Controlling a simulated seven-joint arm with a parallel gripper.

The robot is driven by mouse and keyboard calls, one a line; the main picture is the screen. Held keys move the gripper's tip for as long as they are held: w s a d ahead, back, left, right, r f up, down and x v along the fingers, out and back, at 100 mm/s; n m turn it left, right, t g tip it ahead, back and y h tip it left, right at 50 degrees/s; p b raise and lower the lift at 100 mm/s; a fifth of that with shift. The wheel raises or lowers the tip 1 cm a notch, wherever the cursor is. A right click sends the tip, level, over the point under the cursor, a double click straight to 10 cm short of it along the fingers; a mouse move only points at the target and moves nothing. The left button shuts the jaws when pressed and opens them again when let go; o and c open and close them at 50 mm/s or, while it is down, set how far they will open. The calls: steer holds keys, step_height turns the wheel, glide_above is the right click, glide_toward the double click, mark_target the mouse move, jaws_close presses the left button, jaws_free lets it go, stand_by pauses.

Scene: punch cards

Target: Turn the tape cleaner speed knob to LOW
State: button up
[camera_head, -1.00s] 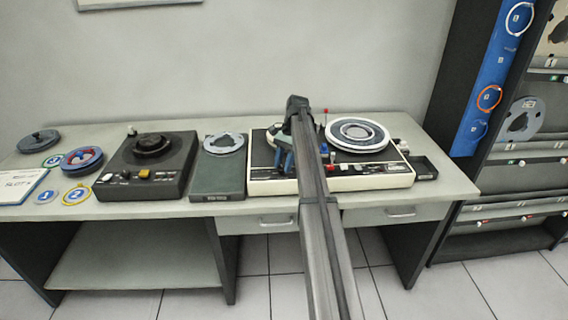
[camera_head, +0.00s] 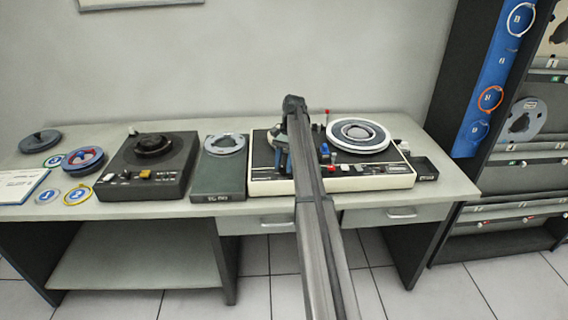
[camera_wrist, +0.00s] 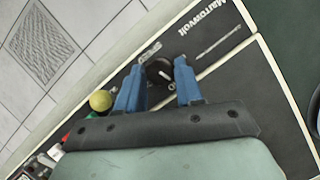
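The tape cleaner (camera_head: 262,187) is a cream-sided machine with a black top, in the middle right of the desk. In the wrist view, a round black knob (camera_wrist: 158,70) with a light pointer mark sits on its black panel. My gripper (camera_wrist: 160,66) has two blue fingers, one on each side of this knob, with small gaps showing between fingers and knob. It is open and points down at the panel. In the head view my gripper (camera_head: 282,172) is over the machine's left front, and my arm hides the panel's middle. I cannot read the knob's speed setting.
A yellow-green ball-shaped knob (camera_wrist: 100,100) stands close beside one finger. A reel (camera_head: 357,134) lies on the machine's right, with a red-tipped lever (camera_head: 327,112) nearby. A grey-green box (camera_head: 217,180) and a black deck (camera_head: 147,187) stand to the left.

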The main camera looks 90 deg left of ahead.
steer(key=o, duration=0.4)
stand_by(0.3)
steer(key=m, duration=0.2)
steer(key=m+g+y, duration=0.1)
steer(key=m, duration=0.3)
steer(key=shift+w+d+g+y, duration=0.25)
steer(key=shift+d+g+y, duration=0.05)
steer(key=shift+y, duration=0.1)
steer(key=m+y, duration=0.1)
steer(key=m, duration=0.2)
steer(key=m+y, duration=0.1)
steer(key=m, duration=0.1)
steer(key=shift+d+m+g, duration=0.2)
steer(key=shift+m+g, duration=0.2)
steer(key=v, duration=1.4)
steer(key=shift+m+t+y, duration=0.4)
steer(key=shift+t+y, duration=0.1)
steer(key=shift+y, duration=0.1)
steer(key=w+d+f, duration=0.3)
steer(key=w, duration=0.5)
steer(key=w+d+f, duration=0.4)
steer(key=w, duration=0.4)
steer(key=w+d+f, duration=0.4)
steer(key=w, duration=0.4)
steer(key=shift+f, duration=0.15)
